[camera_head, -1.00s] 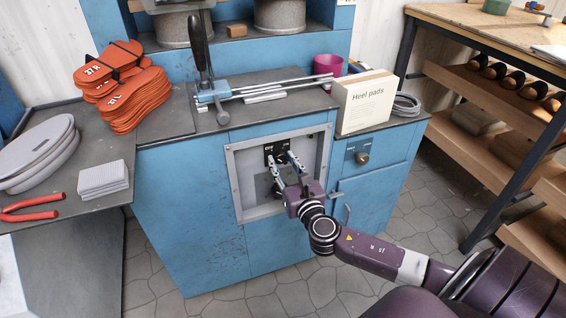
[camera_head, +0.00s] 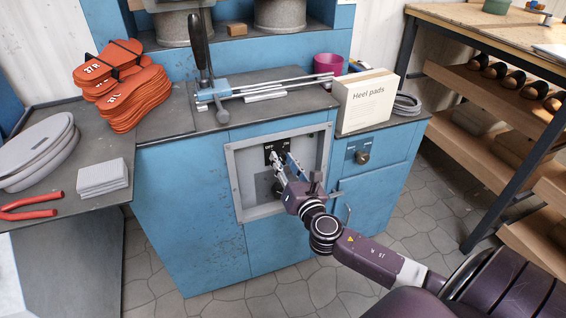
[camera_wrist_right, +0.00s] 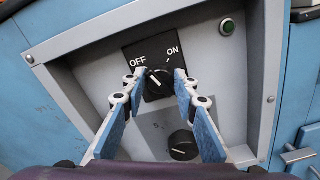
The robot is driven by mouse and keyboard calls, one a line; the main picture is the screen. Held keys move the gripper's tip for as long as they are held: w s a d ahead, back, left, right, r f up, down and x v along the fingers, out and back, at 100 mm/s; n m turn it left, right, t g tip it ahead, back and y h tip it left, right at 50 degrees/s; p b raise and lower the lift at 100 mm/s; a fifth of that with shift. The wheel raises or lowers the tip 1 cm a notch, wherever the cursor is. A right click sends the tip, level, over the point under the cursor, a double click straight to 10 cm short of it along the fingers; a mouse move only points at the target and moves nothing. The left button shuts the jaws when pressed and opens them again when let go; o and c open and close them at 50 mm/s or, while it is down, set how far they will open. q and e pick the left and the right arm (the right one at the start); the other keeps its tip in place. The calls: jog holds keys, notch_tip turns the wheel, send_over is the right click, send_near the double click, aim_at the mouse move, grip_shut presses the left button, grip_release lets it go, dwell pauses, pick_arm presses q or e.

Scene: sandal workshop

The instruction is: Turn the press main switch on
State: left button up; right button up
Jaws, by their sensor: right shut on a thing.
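The press main switch is a black rotary knob (camera_wrist_right: 158,85) on a black plate (camera_wrist_right: 150,52) marked OFF at left and ON at right, in the right wrist view. Its white pointer line seems to lean up and left, nearer OFF. My right gripper (camera_wrist_right: 160,88) has its fingertips on both sides of the knob and is shut on it. In the head view my right gripper (camera_head: 281,157) reaches into the recessed grey panel (camera_head: 238,190) on the blue press front and partly hides the switch. My left gripper is not in view.
A second black knob (camera_wrist_right: 183,145) sits below the switch, close to the fingers. A green lamp (camera_wrist_right: 227,27) is at the upper right. The panel's raised frame surrounds the gripper. A blue cabinet with another knob (camera_head: 362,158) stands right. A Heel pads box (camera_head: 365,104) stands above.

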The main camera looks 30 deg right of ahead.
jog(key=m, duration=0.3)
jog(key=shift+d, duration=0.1)
jog(key=shift+f+m+b, duration=0.1)
jog(key=shift+m+b, duration=0.2)
jog(key=shift+m, duration=0.5)
jog(key=m, duration=0.2)
jog(key=shift+m, duration=0.4)
jog(key=shift+d+m, duration=0.1)
jog(key=shift+m, duration=0.8)
jog(key=shift+f+m, duration=0.1)
jog(key=shift+m, duration=1.6)
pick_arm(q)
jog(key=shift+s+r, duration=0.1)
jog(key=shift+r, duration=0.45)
pick_arm(e)
jog(key=shift+m, duration=0.5)
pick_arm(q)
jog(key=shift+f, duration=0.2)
